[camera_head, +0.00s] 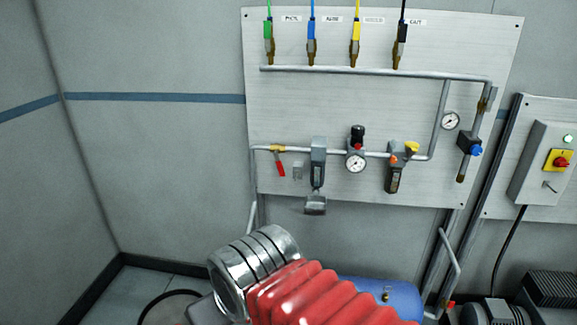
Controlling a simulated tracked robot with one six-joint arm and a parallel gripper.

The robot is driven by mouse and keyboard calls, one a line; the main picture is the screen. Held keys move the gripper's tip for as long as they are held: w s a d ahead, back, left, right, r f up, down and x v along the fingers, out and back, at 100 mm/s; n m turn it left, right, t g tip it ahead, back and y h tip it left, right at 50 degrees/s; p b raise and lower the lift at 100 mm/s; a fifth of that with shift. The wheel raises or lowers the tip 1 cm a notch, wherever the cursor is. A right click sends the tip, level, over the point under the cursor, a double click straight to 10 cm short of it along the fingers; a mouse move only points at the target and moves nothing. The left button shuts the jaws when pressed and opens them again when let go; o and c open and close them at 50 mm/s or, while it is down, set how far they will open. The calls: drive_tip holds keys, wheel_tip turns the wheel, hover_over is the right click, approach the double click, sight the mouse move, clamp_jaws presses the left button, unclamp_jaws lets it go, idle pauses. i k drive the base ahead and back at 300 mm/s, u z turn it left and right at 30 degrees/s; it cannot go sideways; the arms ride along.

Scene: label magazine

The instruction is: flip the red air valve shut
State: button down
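The red air valve lever (281,165) is at the left end of the horizontal air pipe on the pale wall panel. It hangs down from a brass valve body (277,148), across the pipe's line and tilted slightly. Nothing touches it. My arm, with a ribbed silver part and red bellows, fills the bottom middle, below the valve in the picture. My gripper's fingers do not show.
A grey filter unit (318,160), a pressure gauge (356,162) and a lubricator unit (395,175) sit along the pipe right of the valve. A blue tank (385,293) lies below. An electrical box (540,162) is at the right.

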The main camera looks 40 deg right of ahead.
sight(280, 168)
drive_tip(key=z, duration=0.05)
drive_tip(key=i, duration=1)
drive_tip(key=u, duration=0.05)
